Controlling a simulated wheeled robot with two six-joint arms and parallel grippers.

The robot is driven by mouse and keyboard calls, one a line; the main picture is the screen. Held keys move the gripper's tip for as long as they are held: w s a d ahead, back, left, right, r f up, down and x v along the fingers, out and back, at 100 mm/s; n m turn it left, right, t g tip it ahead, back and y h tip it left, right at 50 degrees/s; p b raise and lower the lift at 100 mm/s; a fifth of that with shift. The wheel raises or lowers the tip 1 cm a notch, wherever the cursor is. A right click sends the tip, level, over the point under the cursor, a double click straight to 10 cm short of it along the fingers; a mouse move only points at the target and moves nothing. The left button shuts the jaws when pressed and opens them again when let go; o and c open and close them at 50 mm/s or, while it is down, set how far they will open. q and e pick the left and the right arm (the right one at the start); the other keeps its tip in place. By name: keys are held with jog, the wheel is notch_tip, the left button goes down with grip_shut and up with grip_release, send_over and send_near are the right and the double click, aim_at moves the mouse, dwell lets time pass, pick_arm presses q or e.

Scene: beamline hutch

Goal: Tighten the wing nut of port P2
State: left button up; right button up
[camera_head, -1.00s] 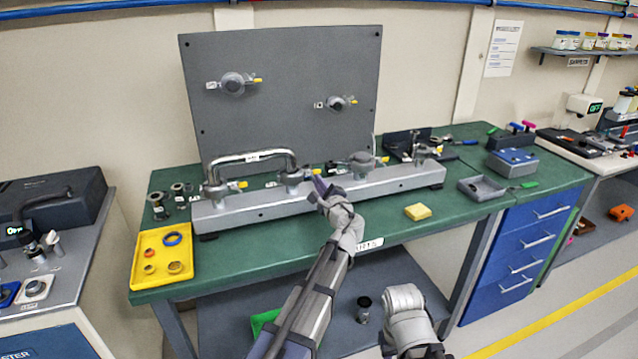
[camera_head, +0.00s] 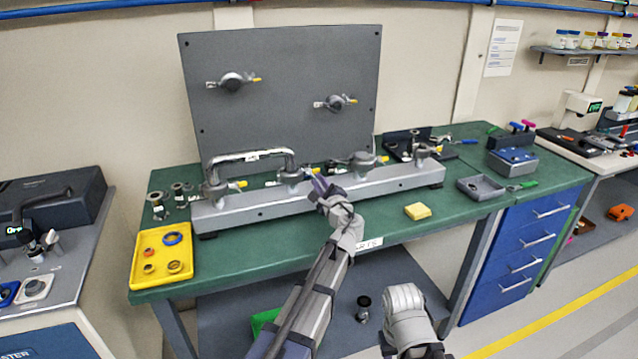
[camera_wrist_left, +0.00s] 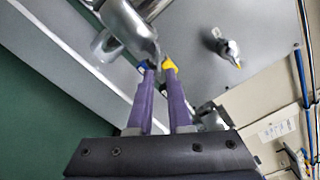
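A grey manifold bar (camera_head: 270,205) lies along the green bench and carries several clamped ports with yellow-tipped wing nuts. A bent metal pipe (camera_head: 250,156) joins its two leftmost ports. My left gripper (camera_head: 314,177) is just right of the second port (camera_head: 291,176) from the left; I cannot read its label. In the left wrist view, my two purple fingers (camera_wrist_left: 157,75) are apart with a narrow gap. A yellow wing tip (camera_wrist_left: 169,64) is at the right fingertip, beside a metal clamp (camera_wrist_left: 130,28). Contact is unclear. My right gripper is out of view.
A grey upright panel (camera_head: 285,100) with two clamped ports stands behind the manifold. A yellow tray (camera_head: 148,277) with rings is at the bench's left end. A yellow block (camera_head: 417,211) and a grey tray (camera_head: 481,188) lie to the right. The bench front between them is mostly clear.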

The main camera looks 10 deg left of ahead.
pick_arm(q)
jog(key=v, duration=0.7)
jog(key=shift+s+d, duration=0.25)
jog(key=shift+s, duration=0.1)
